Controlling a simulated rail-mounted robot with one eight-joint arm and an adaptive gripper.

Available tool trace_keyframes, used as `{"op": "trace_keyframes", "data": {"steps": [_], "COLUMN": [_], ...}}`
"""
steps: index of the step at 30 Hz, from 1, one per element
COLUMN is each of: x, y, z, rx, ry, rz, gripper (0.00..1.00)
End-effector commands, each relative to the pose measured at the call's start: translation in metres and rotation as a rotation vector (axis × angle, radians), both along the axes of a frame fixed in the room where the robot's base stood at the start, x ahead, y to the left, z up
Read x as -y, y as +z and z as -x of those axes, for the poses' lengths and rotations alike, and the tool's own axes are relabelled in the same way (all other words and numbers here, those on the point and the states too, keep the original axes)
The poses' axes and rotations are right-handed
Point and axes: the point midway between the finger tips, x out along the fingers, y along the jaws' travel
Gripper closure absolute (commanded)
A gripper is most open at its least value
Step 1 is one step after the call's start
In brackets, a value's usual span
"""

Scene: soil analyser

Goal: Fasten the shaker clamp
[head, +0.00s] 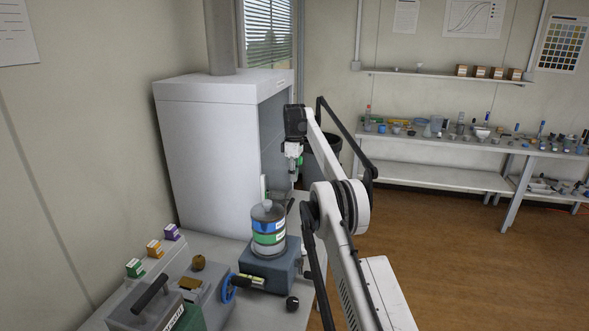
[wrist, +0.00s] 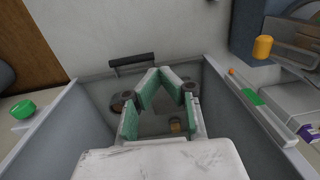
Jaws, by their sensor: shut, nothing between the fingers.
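In the wrist view my gripper's green-padded fingers (wrist: 160,72) meet at the tips, shut and empty. I cannot make out the shaker in the wrist view.
The white cabinet (head: 205,150) rises behind the shaker.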

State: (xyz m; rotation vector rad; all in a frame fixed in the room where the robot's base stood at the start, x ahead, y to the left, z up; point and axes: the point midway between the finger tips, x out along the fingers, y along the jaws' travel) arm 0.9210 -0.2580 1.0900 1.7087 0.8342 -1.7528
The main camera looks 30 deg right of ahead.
Motion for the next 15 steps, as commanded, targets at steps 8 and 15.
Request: {"op": "trace_keyframes", "data": {"steps": [8, 15], "x": [0.0051, 0.0067], "y": [0.0048, 0.0028], "z": [-0.0052, -0.0066], "rx": [0.000, 0.000], "ry": [0.000, 0.000], "rz": [0.000, 0.000], "gripper": [1.00, 1.00]}}
